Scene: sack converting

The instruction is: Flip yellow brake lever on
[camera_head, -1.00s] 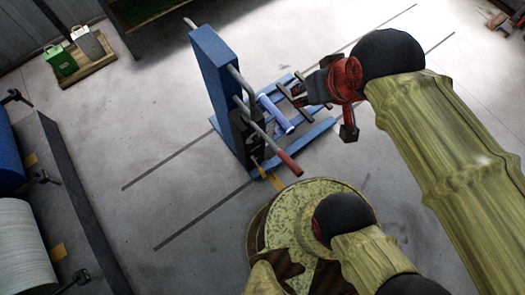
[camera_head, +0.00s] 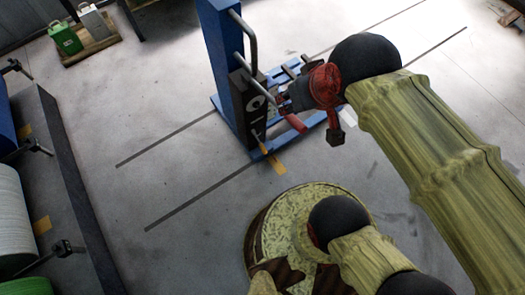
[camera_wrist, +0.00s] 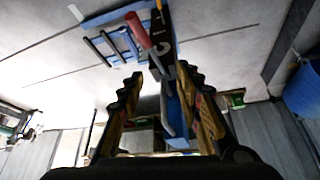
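A small yellow-orange lever (camera_head: 263,148) sticks out low on the dark front of a blue lifting cart (camera_head: 217,60), near the floor. A small yellow bit at the top edge of the wrist view (camera_wrist: 158,4) looks like the same lever. My gripper (camera_head: 281,98) is beside the cart's column, above the yellow lever and apart from it. In the wrist view, its two fingers (camera_wrist: 160,72) are spread. The cart's column, grey handle and red-handled lever (camera_wrist: 137,30) show beyond and between them. Nothing is held. The red grip (camera_head: 294,121) is partly hidden by my gripper in the head view.
The cart's blue base (camera_head: 316,122) extends to the right behind my arm. A pallet with green and white containers (camera_head: 92,48) is at the back left. The floor left of the cart is clear.

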